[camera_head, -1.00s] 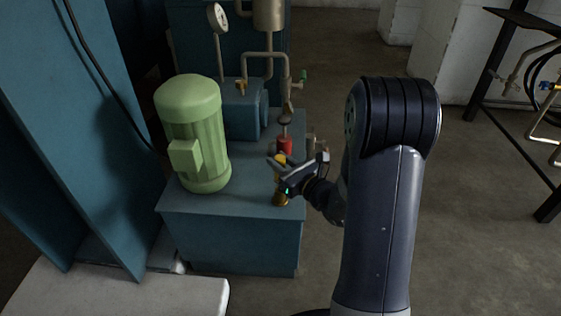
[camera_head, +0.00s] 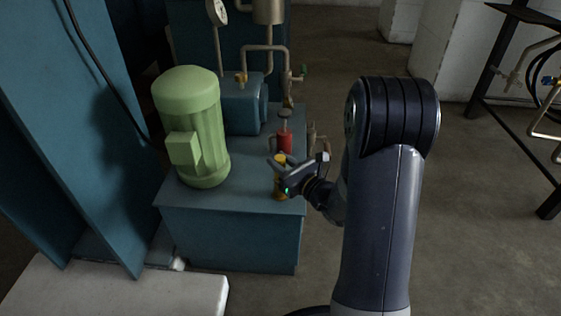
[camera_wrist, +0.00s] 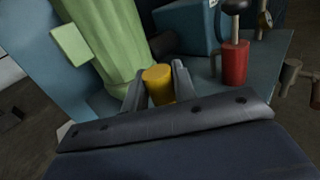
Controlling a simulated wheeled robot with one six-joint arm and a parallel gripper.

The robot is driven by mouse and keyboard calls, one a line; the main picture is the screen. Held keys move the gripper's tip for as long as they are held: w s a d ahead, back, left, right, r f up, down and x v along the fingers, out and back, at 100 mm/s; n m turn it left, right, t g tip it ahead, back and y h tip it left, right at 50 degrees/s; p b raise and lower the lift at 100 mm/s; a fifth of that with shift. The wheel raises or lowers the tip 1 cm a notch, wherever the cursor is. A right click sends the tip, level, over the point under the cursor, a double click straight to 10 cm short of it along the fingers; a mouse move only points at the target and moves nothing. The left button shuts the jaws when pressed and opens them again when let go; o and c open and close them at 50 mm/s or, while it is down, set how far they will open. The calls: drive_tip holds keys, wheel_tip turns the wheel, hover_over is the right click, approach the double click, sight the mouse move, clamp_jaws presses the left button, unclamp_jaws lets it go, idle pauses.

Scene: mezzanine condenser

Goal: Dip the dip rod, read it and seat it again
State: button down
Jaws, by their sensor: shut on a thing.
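My gripper (camera_head: 281,174) is at the front right corner of the blue unit's top. In the wrist view its two fingers (camera_wrist: 160,80) are shut on a yellow cylindrical handle (camera_wrist: 157,84), one finger on each side. The handle's yellow top (camera_head: 280,159) also shows in the head view, with more yellow below the fingers. I take this to be the dip rod's handle. Its lower end and any scale are hidden, so I cannot tell whether it is seated.
A green motor (camera_head: 193,125) stands close left on the blue unit (camera_head: 231,239). A red fitting (camera_head: 284,141) with a dark knob stands just behind the handle. Pipes and a gauge (camera_head: 216,12) rise behind. A dark metal frame (camera_head: 490,65) is at the right; the floor between is open.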

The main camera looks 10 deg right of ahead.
drive_tip(key=shift+f+b, duration=0.8)
drive_tip(key=shift+f, duration=0.1)
drive_tip(key=c, duration=1.1)
unclamp_jaws()
drive_tip(key=p+v, duration=0.2)
drive_tip(key=v, duration=0.8)
drive_tip(key=shift+s+d+p, duration=0.1)
drive_tip(key=shift+s+p, duration=0.25)
drive_tip(key=shift+p, duration=0.05)
drive_tip(key=b+x, duration=0.2)
drive_tip(key=x, duration=0.8)
drive_tip(key=shift+w+b, duration=0.25)
drive_tip(key=shift+b, duration=0.15)
drive_tip(key=shift+w+r+p, duration=0.15)
drive_tip(key=shift+r+p, duration=0.4)
drive_tip(key=shift+f, duration=0.15)
